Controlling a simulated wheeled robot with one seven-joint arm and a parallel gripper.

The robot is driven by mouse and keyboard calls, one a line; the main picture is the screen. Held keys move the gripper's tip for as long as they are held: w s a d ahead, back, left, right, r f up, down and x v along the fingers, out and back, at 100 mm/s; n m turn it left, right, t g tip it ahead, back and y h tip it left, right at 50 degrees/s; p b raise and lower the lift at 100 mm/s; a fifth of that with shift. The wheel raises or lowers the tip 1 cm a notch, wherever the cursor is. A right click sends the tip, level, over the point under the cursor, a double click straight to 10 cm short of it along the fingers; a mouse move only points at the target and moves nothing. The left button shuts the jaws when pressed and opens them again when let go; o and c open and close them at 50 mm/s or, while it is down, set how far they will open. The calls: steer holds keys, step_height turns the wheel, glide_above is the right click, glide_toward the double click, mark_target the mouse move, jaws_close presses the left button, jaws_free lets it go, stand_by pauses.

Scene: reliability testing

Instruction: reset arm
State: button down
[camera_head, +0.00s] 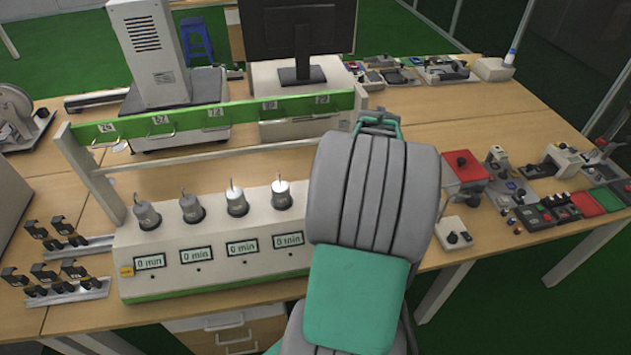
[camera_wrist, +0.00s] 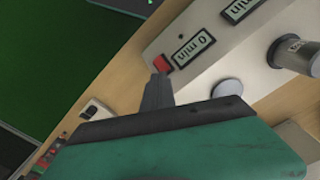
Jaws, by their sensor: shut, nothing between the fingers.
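My gripper (camera_wrist: 157,95) shows in the wrist view as dark fingers, shut with nothing between them. Its tips are close to a red button (camera_wrist: 162,64) on the pale front of the tester (camera_wrist: 150,55); I cannot tell whether they touch. In the head view my grey and green arm (camera_head: 372,200) reaches over the right end of the tester (camera_head: 215,275) and hides that end, the button and my gripper. The visible displays on the tester read "0 min". Several metal cylinders (camera_head: 191,208) stand on its top.
A green crossbar (camera_head: 210,118) on posts runs behind the tester. A monitor (camera_head: 298,30) and a white tower (camera_head: 150,50) stand at the back. Black clamps (camera_head: 45,275) lie at left. A red-topped box (camera_head: 462,170) and small devices crowd the right. Bare wood (camera_head: 475,110) shows back right.

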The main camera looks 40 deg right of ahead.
steer(key=s+a+n, duration=0.2)
steer(key=s+a, duration=0.1)
steer(key=a, duration=0.4)
steer(key=w+a+r+n+t, duration=0.1)
steer(key=w+a+r+n, duration=0.2)
steer(key=a, duration=0.5)
steer(key=w+a+r+n+t, duration=0.2)
steer(key=w+a+r+n, duration=0.1)
steer(key=a, duration=0.5)
steer(key=w+a+r+n+t, duration=0.1)
steer(key=w+a+r+n, duration=0.3)
steer(key=a+r, duration=0.3)
steer(key=shift+w+a, duration=0.35)
steer(key=shift+a, duration=0.5)
steer(key=shift+d, duration=0.1)
